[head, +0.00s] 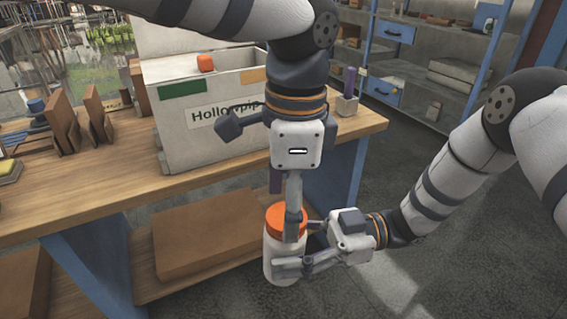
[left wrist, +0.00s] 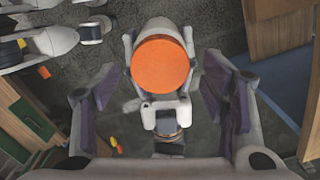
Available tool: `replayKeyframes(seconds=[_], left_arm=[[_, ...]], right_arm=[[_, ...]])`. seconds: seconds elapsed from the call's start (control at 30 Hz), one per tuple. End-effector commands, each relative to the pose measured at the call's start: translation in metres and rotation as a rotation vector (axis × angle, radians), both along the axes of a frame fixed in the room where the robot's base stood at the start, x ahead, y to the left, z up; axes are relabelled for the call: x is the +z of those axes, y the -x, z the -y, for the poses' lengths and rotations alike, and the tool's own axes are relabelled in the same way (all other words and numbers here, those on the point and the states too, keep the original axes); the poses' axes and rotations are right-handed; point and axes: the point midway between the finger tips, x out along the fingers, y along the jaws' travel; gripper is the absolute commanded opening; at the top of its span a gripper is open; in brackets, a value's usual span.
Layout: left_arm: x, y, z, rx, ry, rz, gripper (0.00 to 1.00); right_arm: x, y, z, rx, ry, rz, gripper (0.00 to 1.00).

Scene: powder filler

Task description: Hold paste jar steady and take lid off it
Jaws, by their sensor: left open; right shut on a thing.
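The paste jar (head: 280,270) is white and upright, with an orange lid (head: 286,215) on top. My right gripper (head: 288,262) is shut on the jar's body from the right and holds it off the floor in front of the table. My left gripper (head: 291,222) is above, pointing down, with its fingers around the lid's height. In the left wrist view the lid (left wrist: 162,65) shows as a round orange disc, and the open fingers of my left gripper (left wrist: 165,90) stand apart on either side of it. Part of the lid is hidden behind the left gripper in the head view.
A wooden table (head: 100,195) stands behind, with a white bin labelled "Hollowpip…" (head: 205,140) on it. A brown board (head: 205,235) lies on its lower shelf. A small orange item (head: 205,62) sits at the bin. Shelving (head: 430,60) stands far back; the floor at right is clear.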

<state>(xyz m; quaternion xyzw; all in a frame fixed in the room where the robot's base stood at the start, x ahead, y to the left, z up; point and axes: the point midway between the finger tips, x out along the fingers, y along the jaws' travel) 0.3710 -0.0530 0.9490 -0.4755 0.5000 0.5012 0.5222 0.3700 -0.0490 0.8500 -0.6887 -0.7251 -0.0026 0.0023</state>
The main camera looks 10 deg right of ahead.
Motion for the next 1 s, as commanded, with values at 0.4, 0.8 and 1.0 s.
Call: replayKeyframes(seconds=[0.4, 0.8, 1.0], left_arm=[[-0.0111, 0.0004, -0.0004, 0.001, 0.000, 0.001, 0.58], [-0.0111, 0.0005, -0.0003, 0.013, 0.000, 0.002, 0.15], [-0.0108, 0.0003, -0.0004, 0.427, -0.005, 0.026, 0.15]], right_arm=[[0.0015, -0.0002, -0.0001, 0.000, -0.002, 0.002, 0.00], [0.0015, -0.0003, -0.0002, 0.000, -0.002, 0.002, 0.00], [0.0017, -0.0003, -0.0002, 0.000, -0.003, 0.002, 0.00]])
